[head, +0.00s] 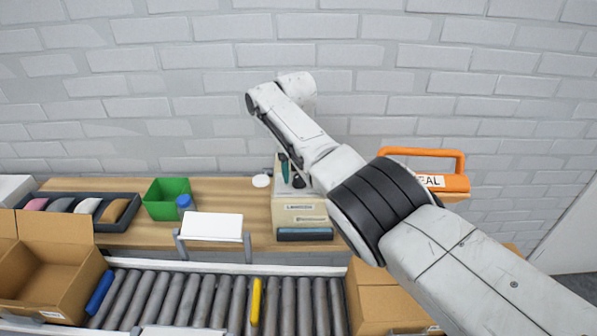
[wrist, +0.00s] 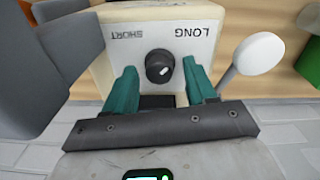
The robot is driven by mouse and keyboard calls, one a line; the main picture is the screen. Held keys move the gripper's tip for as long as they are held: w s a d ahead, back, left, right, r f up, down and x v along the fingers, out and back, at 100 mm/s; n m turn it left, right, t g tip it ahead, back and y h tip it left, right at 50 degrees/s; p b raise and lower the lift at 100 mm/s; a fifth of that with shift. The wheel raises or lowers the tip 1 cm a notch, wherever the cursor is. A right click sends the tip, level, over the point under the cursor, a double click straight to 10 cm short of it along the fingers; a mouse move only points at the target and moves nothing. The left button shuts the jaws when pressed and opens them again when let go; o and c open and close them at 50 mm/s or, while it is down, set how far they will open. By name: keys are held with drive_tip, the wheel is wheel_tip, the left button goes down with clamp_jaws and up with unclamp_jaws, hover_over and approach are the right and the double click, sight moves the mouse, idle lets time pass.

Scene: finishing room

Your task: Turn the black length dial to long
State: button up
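The black length dial (wrist: 159,66) is a round knob on the light top face of the beige machine (wrist: 110,52). The words SHORT and LONG appear upside down above it in the wrist view, SHORT at left, LONG at right. A white mark on the dial lies toward its lower right in that view. My gripper (wrist: 158,72) is open, one teal finger on each side of the dial with a visible gap; I cannot tell whether the tips are level with it. In the head view my gripper (head: 285,168) hangs over the machine (head: 303,218), partly hidden by my arm.
A white round-headed lever (wrist: 258,53) stands beside the machine. On the bench are a green bin (head: 166,199), a blue-capped item (head: 184,202) and a dark tray (head: 75,198) of several pads. A roller conveyor (head: 205,297) runs in front.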

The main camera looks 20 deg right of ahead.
sight(297, 176)
wheel_tip(297, 176, up, 11)
drive_tip(key=b, duration=0.1)
drive_tip(key=shift+a+f, duration=0.15)
drive_tip(key=shift+a, duration=0.05)
idle(0.4)
idle(0.3)
